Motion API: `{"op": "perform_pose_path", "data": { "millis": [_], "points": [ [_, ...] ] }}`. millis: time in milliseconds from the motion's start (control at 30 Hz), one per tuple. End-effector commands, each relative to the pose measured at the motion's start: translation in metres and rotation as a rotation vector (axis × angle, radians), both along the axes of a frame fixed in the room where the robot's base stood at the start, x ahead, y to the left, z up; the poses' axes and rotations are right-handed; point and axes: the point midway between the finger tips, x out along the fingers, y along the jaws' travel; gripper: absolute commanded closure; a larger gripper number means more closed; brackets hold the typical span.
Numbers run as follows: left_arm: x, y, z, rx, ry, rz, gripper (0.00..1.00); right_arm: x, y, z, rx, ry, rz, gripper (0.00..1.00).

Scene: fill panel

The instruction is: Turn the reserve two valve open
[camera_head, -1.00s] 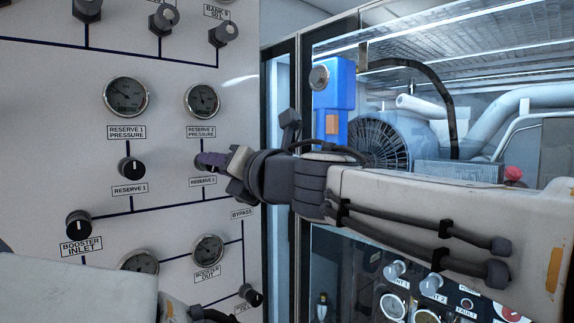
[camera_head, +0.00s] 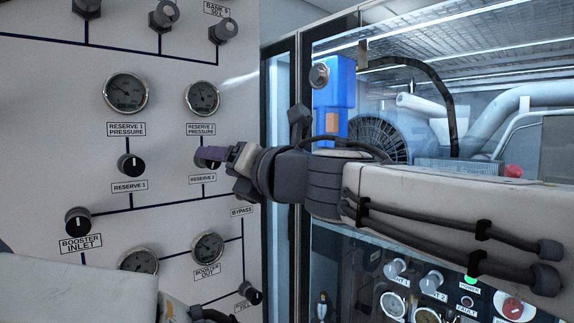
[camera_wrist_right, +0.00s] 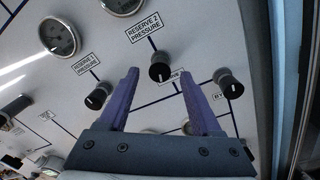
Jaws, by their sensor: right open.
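The reserve two valve is a black round knob (camera_head: 201,163) on the white panel, below the Reserve 2 Pressure gauge (camera_head: 202,98), partly hidden by my right gripper. In the right wrist view the knob (camera_wrist_right: 160,66) shows in the gap between the fingertips, with a small white mark on its face. My right gripper (camera_head: 212,153) has purple fingers, open, in front of the knob; it also shows in the right wrist view (camera_wrist_right: 158,72). I cannot tell whether a finger touches the knob.
The Reserve 1 knob (camera_head: 131,164) is to the left, the Booster Inlet knob (camera_head: 78,221) lower left. The Bypass label (camera_head: 242,211) and Booster Out gauge (camera_head: 208,248) are below. A glass-fronted cabinet with a blue device (camera_head: 334,95) stands to the right.

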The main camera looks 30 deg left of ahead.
Motion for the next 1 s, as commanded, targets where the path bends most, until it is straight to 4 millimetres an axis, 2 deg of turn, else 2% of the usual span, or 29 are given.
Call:
{"op": "perform_pose_path", "data": {
  "millis": [200,433,600,1000],
  "points": [
    [0.0,0.0,-0.013,0.0,0.0,-0.001,0.5,-0.015,-0.044,-0.002,0.001,-0.003,-0.002,0.34],
    [0.0,0.0,-0.018,0.0,0.0,-0.001,0.5,-0.027,-0.075,-0.002,0.0,0.0,-0.001,0.34],
    [0.0,0.0,-0.018,0.0,0.0,-0.001,0.5,-0.03,-0.082,-0.003,-0.001,0.0,0.0,0.34],
    [0.0,0.0,-0.018,0.0,0.0,-0.001,0.5,-0.029,-0.082,-0.002,-0.001,0.002,0.0,0.34]
  ]
}}
